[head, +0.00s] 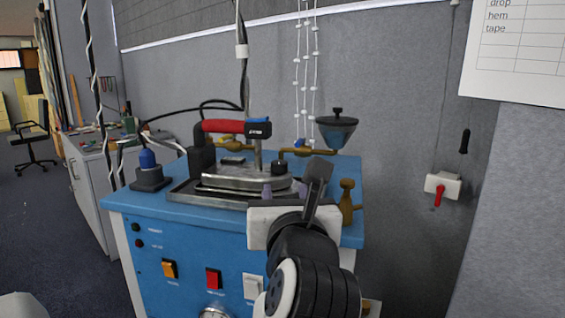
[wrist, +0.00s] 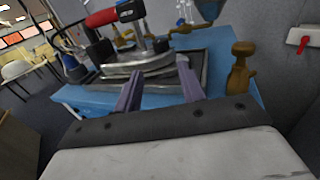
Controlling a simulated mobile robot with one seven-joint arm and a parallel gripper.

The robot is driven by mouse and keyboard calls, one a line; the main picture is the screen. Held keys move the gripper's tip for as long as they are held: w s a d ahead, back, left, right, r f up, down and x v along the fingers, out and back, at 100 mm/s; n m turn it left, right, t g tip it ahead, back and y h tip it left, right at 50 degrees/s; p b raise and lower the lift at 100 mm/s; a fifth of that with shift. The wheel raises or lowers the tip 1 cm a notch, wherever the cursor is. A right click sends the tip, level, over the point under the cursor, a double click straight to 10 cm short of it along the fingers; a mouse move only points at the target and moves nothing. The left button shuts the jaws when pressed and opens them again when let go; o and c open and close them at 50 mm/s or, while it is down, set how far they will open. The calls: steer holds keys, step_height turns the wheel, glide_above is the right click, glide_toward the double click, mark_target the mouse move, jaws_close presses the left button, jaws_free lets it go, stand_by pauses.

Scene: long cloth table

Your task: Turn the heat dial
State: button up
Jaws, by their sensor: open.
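A steam iron with a red handle (head: 222,126) and silver body (head: 245,178) rests in a dark metal tray (head: 190,192) on the blue station. A small black round knob (head: 278,166) stands at the iron's right end and looks like the heat dial; its markings are too small to read. It also shows in the wrist view (wrist: 161,45). My gripper (head: 284,188) is open and empty, just in front of the knob and iron. In the wrist view the two purple fingers (wrist: 160,70) are spread, pointing at the iron's silver edge, apart from the knob.
A brass-coloured fitting (head: 347,202) stands close to the right of my gripper. A dark funnel cup (head: 337,131) is behind. A blue-capped bottle (head: 148,160) stands at the left corner. The front panel has an orange switch (head: 169,268) and a red switch (head: 213,279).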

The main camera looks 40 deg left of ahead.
mark_target(279, 167)
steer(key=shift+r+p+x, duration=0.15)
steer(key=shift+p+x, duration=0.85)
steer(key=shift+p, duration=0.65)
steer(key=shift+r+p+x, duration=0.15)
steer(key=shift+p+x, duration=0.85)
steer(key=shift+p, duration=0.6)
steer(key=x, duration=0.2)
steer(key=p+x, duration=0.1)
steer(key=x, duration=0.5)
steer(key=shift+w+a+f, duration=0.1)
steer(key=shift+w+f, duration=0.1)
steer(key=shift+f, duration=0.15)
steer(key=shift+c, duration=0.4)
steer(key=c, duration=0.6)
steer(key=shift+h, duration=0.3)
